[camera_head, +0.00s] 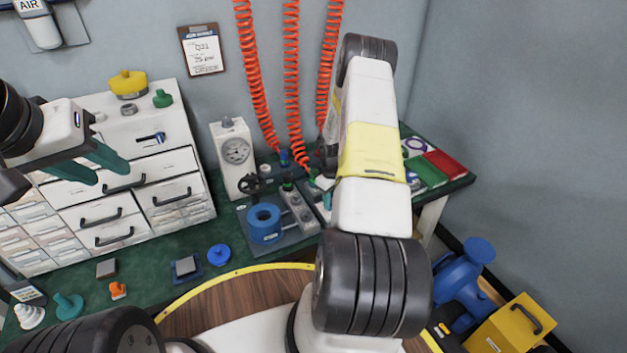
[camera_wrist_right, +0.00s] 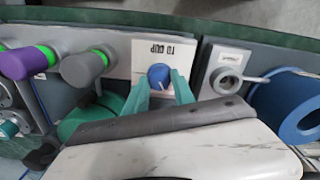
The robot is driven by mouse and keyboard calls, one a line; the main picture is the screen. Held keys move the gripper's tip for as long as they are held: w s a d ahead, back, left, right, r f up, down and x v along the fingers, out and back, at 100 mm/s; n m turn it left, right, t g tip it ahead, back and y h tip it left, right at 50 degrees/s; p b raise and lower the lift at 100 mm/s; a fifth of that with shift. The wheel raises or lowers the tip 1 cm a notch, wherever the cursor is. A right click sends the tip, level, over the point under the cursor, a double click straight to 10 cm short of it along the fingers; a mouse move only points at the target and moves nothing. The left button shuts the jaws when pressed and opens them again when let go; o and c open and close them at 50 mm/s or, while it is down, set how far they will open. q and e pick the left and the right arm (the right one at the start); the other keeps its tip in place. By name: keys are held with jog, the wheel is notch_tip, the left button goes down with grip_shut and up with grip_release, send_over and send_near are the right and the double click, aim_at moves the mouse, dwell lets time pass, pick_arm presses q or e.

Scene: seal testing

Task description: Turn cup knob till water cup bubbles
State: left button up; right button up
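The cup knob (camera_wrist_right: 158,76) is a small blue round knob in front of a white label reading "TO CUP" in the right wrist view. My right gripper (camera_wrist_right: 161,84) has its two teal fingertips on either side of it. The fingers are apart with the knob between them, but whether they press on it is unclear. In the head view my right arm hides this gripper and the knob. My left gripper (camera_head: 112,173) is open and empty in front of the white drawer cabinet. I cannot make out the water cup or any bubbles.
In the head view a white gauge box (camera_head: 236,160) and red coiled hoses (camera_head: 291,85) stand behind the fixture. The green bench top (camera_head: 150,262) holds several small parts.

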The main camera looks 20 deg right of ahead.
jog(key=o, duration=0.4)
jog(key=shift+r, duration=0.1)
notch_tip(320, 180, up, 8)
jog(key=shift+a+f, duration=0.15)
dwell(0.5)
jog(key=s+a+r+m+t, duration=0.15)
jog(key=a+r, duration=0.25)
jog(key=r, duration=0.6)
jog(key=s+a+r+t, duration=0.1)
jog(key=s+a+r, duration=0.2)
jog(key=r, duration=0.7)
jog(key=s+a+r+m+t, duration=0.15)
jog(key=a+r, duration=0.25)
jog(key=r, duration=0.6)
jog(key=s+a+r+y, duration=0.1)
jog(key=s+a+r, duration=0.2)
jog(key=s, duration=0.4)
jog(key=s+a+r+t, duration=0.1)
jog(key=s+a+r, duration=0.3)
jog(key=s, duration=0.2)
jog(key=s+a+r+m+t+y, duration=0.1)
jog(key=s+a+r, duration=0.2)
jog(key=s, duration=0.4)
jog(key=shift+s+a+r+y, duration=0.15)
jog(key=shift+s+r+y, duration=0.2)
jog(key=shift+r, duration=0.15)
